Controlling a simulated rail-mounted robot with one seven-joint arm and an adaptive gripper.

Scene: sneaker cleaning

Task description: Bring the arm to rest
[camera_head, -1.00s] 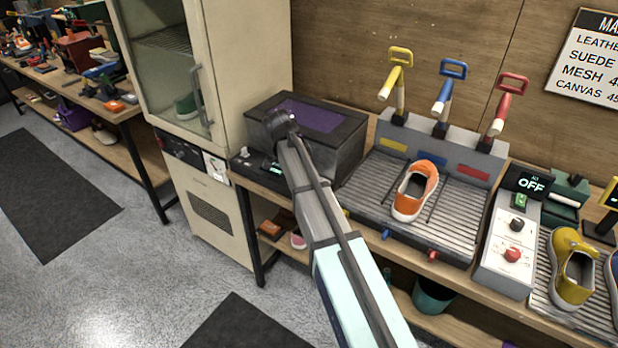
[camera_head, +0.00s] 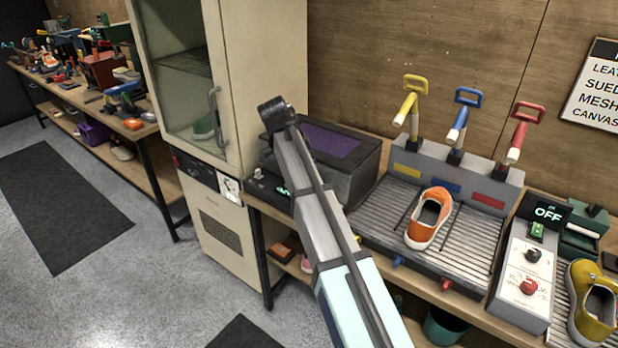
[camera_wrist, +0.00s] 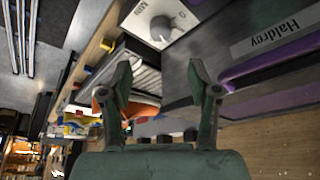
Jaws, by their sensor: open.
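My arm (camera_head: 323,210) reaches up from the bottom of the head view, and its dark far end stands in front of the black box with the purple top. My gripper (camera_wrist: 160,80) shows in the wrist view with two green fingers apart and nothing between them. I cannot make out its fingers in the head view. In the wrist view, a panel with a round knob (camera_wrist: 161,27) and a dark surface labelled Haldroy (camera_wrist: 275,34) lie beyond the fingers.
The black box (camera_head: 354,165) stands beside a tall cream cabinet (camera_head: 275,60). Right of my arm, an orange shoe (camera_head: 416,232) sits on a ribbed tray (camera_head: 462,262) below yellow, blue and red handles. A control box (camera_head: 518,300) and a yellow shoe (camera_head: 592,325) stand farther right.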

